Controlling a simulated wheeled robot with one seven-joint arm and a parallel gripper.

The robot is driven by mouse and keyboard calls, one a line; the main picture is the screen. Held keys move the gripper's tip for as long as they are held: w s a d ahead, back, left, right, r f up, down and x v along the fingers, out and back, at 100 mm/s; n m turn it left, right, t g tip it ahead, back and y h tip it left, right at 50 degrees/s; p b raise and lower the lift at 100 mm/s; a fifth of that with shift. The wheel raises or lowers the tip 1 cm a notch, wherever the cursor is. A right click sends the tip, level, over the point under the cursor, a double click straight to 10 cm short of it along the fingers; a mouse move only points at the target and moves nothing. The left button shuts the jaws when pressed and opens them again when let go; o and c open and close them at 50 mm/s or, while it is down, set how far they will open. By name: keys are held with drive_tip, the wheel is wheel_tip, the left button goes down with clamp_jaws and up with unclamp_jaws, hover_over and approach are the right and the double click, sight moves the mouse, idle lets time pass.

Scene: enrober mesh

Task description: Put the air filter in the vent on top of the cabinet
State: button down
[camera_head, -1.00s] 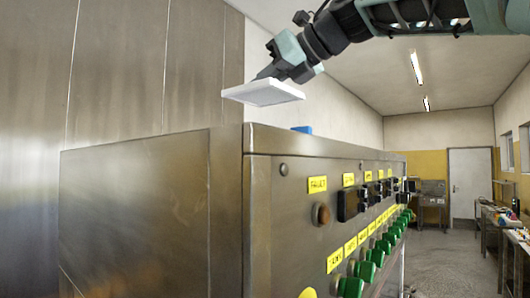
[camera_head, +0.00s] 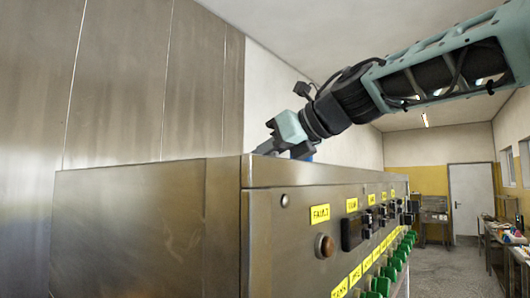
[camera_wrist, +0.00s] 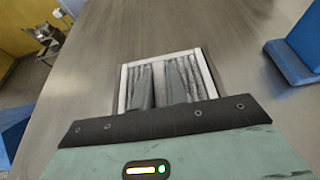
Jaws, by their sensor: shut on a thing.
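The air filter (camera_wrist: 125,88), a white square frame with grey pleats, shows in the wrist view under my fingers. My gripper (camera_wrist: 162,70) is shut on it. The filter lies flat at the cabinet top, with a thin dark edge of the vent (camera_wrist: 209,64) along its right side; I cannot tell how deep it sits in the opening. In the head view my gripper (camera_head: 278,150) is low behind the upper edge of the steel cabinet (camera_head: 130,225), and the filter and vent are hidden there.
A blue block (camera_wrist: 298,50) stands on the cabinet top to the right in the wrist view, and another blue thing (camera_wrist: 12,130) is at the left edge. The cabinet front carries yellow labels, switches and green knobs (camera_head: 398,262).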

drive_tip(key=shift+f, duration=0.2)
drive_tip(key=c, duration=1.4)
unclamp_jaws()
drive_tip(key=shift+r, duration=0.15)
drive_tip(key=b+v, duration=0.5)
drive_tip(key=v, duration=0.6)
drive_tip(key=shift+s+d+r, duration=0.3)
drive_tip(key=shift+d, duration=0.05)
